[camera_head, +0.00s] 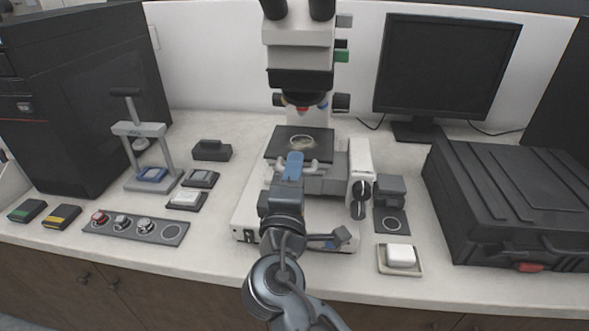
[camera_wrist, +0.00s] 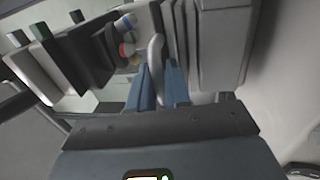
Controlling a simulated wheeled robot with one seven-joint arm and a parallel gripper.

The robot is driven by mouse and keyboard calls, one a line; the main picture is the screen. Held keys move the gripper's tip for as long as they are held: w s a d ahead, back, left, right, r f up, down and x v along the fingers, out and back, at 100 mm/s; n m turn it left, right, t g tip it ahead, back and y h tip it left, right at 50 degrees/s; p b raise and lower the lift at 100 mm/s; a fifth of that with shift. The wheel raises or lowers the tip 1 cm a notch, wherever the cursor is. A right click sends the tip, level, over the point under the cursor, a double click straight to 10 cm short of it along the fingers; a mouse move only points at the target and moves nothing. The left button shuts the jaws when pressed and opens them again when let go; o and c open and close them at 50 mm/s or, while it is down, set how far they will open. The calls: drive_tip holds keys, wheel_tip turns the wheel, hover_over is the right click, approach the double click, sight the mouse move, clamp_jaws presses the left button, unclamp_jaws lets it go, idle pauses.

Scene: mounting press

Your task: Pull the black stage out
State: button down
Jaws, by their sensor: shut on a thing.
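The black stage (camera_head: 283,138) is a flat dark plate under the microscope's (camera_head: 300,45) objectives, with a small round pale piece on it. A light grey handle (camera_head: 311,168) shows at the stage's front edge. My gripper (camera_head: 294,160) reaches in from the front, at that edge. In the wrist view, my gripper's blue fingers (camera_wrist: 160,88) are shut on a light grey curved handle (camera_wrist: 155,55). A dark plate, which looks like the stage, shows to the left there. My gripper hides part of the stage front in the head view.
A black case (camera_head: 515,190) stands at right and a monitor (camera_head: 445,65) behind it. A small press (camera_head: 140,140) and a strip of knobs (camera_head: 135,226) are at left. A white block in a tray (camera_head: 400,257) is at front right. The counter's front left is partly clear.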

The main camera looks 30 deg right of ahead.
drive_tip(key=r+b+v, duration=0.1)
drive_tip(key=v, duration=0.7)
drive_tip(key=shift+s+a+r, duration=0.15)
drive_tip(key=shift+s+a, duration=0.05)
drive_tip(key=c, duration=1.3)
unclamp_jaws()
drive_tip(key=b+v, duration=0.1)
drive_tip(key=v, duration=0.6)
drive_tip(key=shift+s+a+b, duration=0.2)
drive_tip(key=shift+s+b, duration=0.15)
drive_tip(key=shift+b, duration=0.05)
